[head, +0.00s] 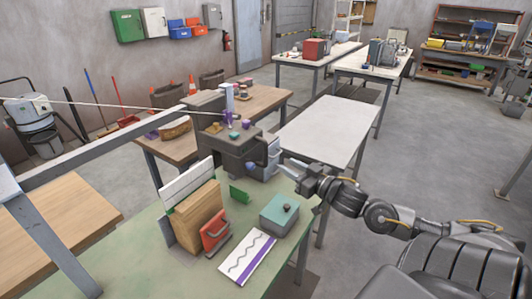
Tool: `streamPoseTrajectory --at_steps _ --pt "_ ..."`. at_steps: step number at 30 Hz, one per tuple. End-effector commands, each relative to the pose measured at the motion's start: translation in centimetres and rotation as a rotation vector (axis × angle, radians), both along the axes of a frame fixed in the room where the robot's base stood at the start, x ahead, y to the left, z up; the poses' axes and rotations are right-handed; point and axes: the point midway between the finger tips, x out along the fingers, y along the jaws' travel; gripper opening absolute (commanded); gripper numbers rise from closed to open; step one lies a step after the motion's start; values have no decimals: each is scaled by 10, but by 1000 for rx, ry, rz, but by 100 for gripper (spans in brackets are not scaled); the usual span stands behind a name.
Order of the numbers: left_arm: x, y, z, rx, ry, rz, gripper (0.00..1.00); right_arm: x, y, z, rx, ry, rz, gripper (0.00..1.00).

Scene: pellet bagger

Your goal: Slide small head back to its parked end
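I cannot tell for certain which part is the small head. A dark grey machine (232,145) stands at the far end of the green bench, with small purple and teal parts on its top. A grey box with a teal lid and dark knob (281,210) sits near the bench's right edge. A brown block (192,217) with a red handled part (215,231) stands left of it. My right gripper (307,186) is just beyond the teal-lidded box, to the right of the machine, apart from the box. Its fingers are too small to read. My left gripper is out of view.
The green bench top (130,250) is clear at front left. A white panel with a purple strip (247,257) lies near its front edge. A small green plate (238,194) stands mid-bench. A grey beam (110,145) crosses at left. A white table (327,130) stands beyond.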

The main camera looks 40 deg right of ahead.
Motion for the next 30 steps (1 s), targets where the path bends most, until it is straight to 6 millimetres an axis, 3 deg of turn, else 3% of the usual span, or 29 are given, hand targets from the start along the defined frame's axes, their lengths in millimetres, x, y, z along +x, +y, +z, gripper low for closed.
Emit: streamPoseTrajectory --at_steps 5,11,24,30 --pt "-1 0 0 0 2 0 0 1 3 4 9 -6 6 32" --pt "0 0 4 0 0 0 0 15 3 5 9 -8 4 32" --pt "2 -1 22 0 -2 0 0 81 10 7 8 -8 4 32" --pt "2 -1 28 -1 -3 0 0 101 12 5 7 -5 3 32"
